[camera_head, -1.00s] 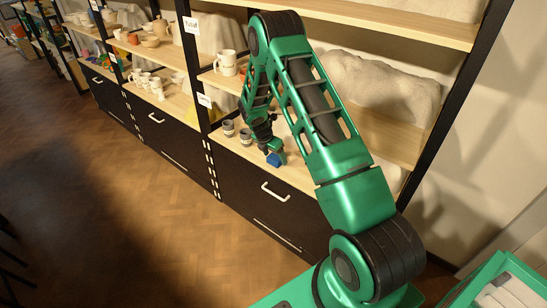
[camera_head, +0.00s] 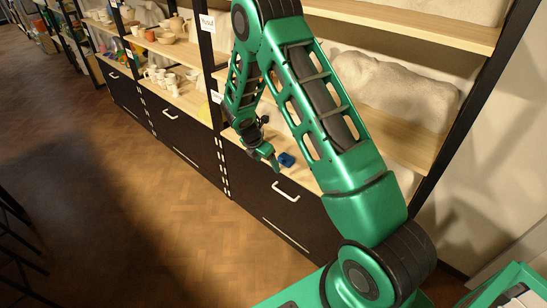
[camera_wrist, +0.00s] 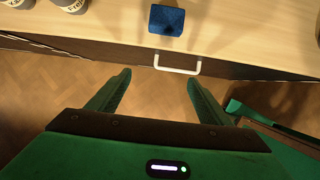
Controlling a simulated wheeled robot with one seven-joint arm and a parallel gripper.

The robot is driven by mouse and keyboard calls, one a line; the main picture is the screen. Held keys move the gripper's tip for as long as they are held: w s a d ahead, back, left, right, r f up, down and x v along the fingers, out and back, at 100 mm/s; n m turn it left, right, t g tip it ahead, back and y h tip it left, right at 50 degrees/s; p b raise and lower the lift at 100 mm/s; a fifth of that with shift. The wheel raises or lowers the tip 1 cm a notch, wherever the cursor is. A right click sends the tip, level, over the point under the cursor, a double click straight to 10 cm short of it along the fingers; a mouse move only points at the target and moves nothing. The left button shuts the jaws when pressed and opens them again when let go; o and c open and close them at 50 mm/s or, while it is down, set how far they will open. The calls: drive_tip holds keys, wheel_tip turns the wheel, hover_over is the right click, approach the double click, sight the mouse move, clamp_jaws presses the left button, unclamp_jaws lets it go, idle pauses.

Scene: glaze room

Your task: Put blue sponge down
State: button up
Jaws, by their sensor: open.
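The blue sponge (camera_head: 286,159) rests on the light wooden top of the black drawer cabinet, near its front edge. In the wrist view the sponge (camera_wrist: 167,20) lies on the wood just behind the drawer handle, beyond the fingertips and apart from them. My gripper (camera_wrist: 157,80) is open and empty, with its fingers over the front edge and the floor. In the head view my gripper (camera_head: 271,160) is just left of the sponge.
Two labelled grey cups (camera_wrist: 45,4) stand on the same surface left of the sponge. A white drawer handle (camera_wrist: 178,66) sits on the cabinet front. Shelves with white mugs (camera_head: 160,76) and bowls stand further left. The wood around the sponge is clear.

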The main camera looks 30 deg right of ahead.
drive_tip(key=s+d+r+m+g+y, duration=0.1)
drive_tip(key=s+d+r+m, duration=0.2)
drive_tip(key=s+r+m, duration=0.55)
drive_tip(key=s+d+r+m+y, duration=0.1)
drive_tip(key=s+d+r+m, duration=0.4)
drive_tip(key=s+r, duration=0.6)
drive_tip(key=s+a+r+m+y, duration=0.1)
drive_tip(key=s+r+m, duration=0.2)
drive_tip(key=s+m, duration=0.2)
drive_tip(key=s+a+r+m, duration=0.1)
drive_tip(key=s+r+m, duration=0.3)
drive_tip(key=s, duration=0.6)
drive_tip(key=s+a+r+m+y, duration=0.1)
drive_tip(key=s+a+r+m, duration=0.1)
drive_tip(key=s+m, duration=0.4)
drive_tip(key=shift+s+r+g+y, duration=0.3)
drive_tip(key=shift+s+r, duration=0.45)
drive_tip(key=shift+s, duration=0.15)
drive_tip(key=shift+a, duration=0.1)
drive_tip(key=shift+w+f, duration=0.25)
drive_tip(key=shift+w, duration=0.35)
